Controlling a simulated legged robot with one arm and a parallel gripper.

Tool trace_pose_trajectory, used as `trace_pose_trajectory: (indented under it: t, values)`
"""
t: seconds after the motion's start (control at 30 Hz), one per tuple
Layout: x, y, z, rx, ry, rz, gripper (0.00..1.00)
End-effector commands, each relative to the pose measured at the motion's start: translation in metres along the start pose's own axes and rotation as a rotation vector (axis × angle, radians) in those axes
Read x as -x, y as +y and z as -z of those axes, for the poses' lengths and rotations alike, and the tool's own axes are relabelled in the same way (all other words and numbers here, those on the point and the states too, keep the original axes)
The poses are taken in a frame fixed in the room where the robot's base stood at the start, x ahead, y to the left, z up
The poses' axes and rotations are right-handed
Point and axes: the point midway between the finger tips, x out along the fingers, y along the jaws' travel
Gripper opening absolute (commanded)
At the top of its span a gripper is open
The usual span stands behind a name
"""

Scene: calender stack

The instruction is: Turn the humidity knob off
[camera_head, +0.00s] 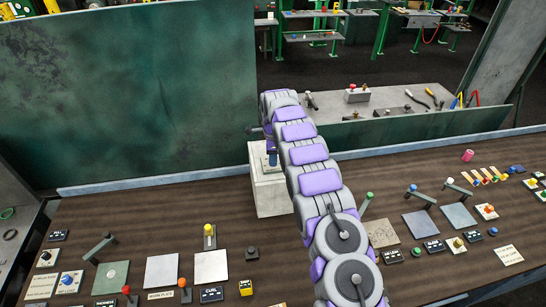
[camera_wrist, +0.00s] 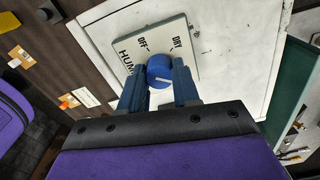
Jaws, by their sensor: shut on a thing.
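My gripper (camera_wrist: 159,84) is shut on the knob, one blue finger on each side. In the head view my purple and grey arm reaches to the light box (camera_head: 268,195) that bears the knob, and it hides part of that box.
The brown console (camera_head: 130,215) carries several levers, buttons and labelled plates on both sides of my arm. A green panel (camera_head: 120,90) stands behind at the left. A grey bench (camera_head: 400,97) with tools lies beyond the console.

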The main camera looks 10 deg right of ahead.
Motion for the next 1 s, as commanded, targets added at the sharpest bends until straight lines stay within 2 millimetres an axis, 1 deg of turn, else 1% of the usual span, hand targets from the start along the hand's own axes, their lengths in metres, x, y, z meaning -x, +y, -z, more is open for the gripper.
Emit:
trace_pose_trajectory:
  t: [0.17,0.37,0.57,1.0]
  values:
    - [0.0012,-0.0013,-0.0004,0.025,-0.001,0.005,0.01]
    - [0.0012,-0.0017,-0.0008,0.118,0.0,0.006,0.01]
    - [0.0014,-0.0024,-0.0006,0.278,0.0,0.006,0.01]
    - [0.0021,-0.004,-0.0012,0.696,0.001,0.008,0.01]
